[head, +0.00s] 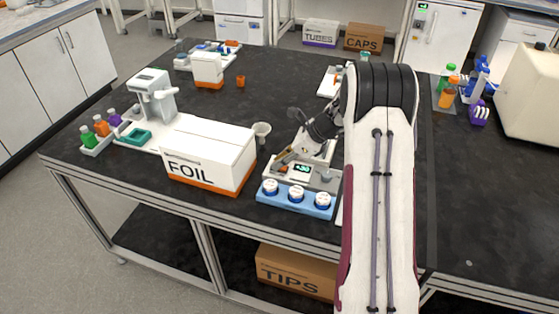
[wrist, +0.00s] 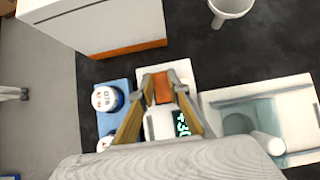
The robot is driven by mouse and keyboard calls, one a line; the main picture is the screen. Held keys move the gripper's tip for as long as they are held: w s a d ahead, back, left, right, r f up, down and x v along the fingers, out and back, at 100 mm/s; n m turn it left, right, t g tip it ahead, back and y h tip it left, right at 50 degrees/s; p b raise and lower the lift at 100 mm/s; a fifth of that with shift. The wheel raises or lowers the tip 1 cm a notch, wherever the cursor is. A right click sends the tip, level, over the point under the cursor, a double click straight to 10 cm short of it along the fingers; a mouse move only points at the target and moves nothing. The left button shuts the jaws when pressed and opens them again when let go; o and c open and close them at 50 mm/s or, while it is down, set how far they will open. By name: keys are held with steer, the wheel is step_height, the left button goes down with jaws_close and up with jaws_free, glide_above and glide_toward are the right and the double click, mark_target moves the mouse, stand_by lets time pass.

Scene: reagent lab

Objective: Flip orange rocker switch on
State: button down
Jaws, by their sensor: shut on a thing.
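The orange rocker switch (wrist: 162,88) shows in the wrist view on a small white device, beside a lit dark display (wrist: 182,125) with pale green digits. In the head view the device's display (head: 301,169) is lit too, and the switch is mostly hidden by my gripper (head: 281,163). My gripper (wrist: 160,80) is at the switch, with one fingertip on each side of it, shut on it. Which way the rocker is tilted cannot be told.
A blue rack (head: 295,203) with white-capped jars stands in front of the device. A clear-lidded white unit (wrist: 285,118) lies right of the device in the wrist view.

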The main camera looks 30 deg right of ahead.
steer(key=shift+t+y, duration=0.3)
steer(key=c, duration=1.9)
jaws_free()
steer(key=shift+s+d+r, duration=0.1)
steer(key=shift+s+d+r, duration=0.25)
steer(key=shift+r, duration=0.1)
steer(key=shift+v, duration=3.15)
steer(key=shift+a, duration=0.1)
